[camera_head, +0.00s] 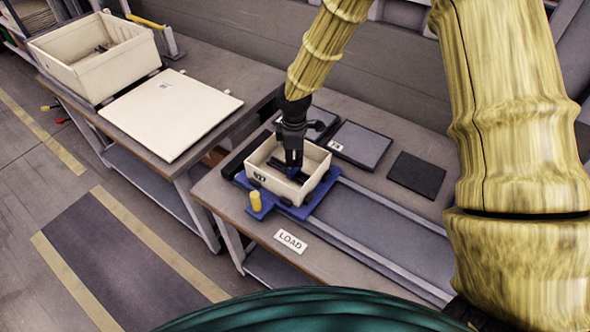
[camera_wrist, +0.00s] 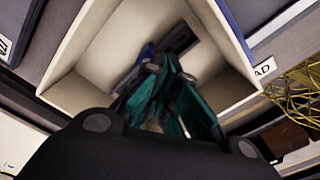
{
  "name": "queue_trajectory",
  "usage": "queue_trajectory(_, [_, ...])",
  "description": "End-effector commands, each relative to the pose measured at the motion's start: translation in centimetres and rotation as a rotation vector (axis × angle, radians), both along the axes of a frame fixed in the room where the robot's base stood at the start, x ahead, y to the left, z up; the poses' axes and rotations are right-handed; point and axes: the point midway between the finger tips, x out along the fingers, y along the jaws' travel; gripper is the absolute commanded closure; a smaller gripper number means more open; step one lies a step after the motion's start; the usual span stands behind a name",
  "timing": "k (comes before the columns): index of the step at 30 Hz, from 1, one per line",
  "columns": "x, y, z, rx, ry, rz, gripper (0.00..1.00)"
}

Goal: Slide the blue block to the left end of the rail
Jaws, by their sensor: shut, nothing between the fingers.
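A flat blue block (camera_head: 298,212) sits on the grey rail (camera_head: 385,230) near its left end, close to a dark bar. A cream bin (camera_head: 262,185) stands on the block, and a yellow peg (camera_head: 256,201) rises from its front corner. My gripper (camera_head: 293,171) points down into the bin, shut and empty. The wrist view shows its teal fingers (camera_wrist: 167,74) over the bin floor, with a dark item (camera_wrist: 196,42) and a small blue part (camera_wrist: 147,50) beyond them. The fingers partly hide these. I cannot tell whether they touch anything.
A dark bar (camera_head: 246,153) lies at the rail's left end. Grey pads (camera_head: 360,144) and a dark pad (camera_head: 417,174) lie behind the rail. A LOAD label (camera_head: 290,241) is in front. The rail right of the block is clear. A second table holds a large cream bin (camera_head: 100,68) and white board (camera_head: 170,112).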

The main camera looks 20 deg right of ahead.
Motion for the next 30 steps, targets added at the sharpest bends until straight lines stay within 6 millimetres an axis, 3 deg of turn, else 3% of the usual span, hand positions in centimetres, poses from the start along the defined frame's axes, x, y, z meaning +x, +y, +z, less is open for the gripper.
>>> queue_trajectory(30, [0.72,0.54,-0.16,0.0,-0.001,0.0,1.0])
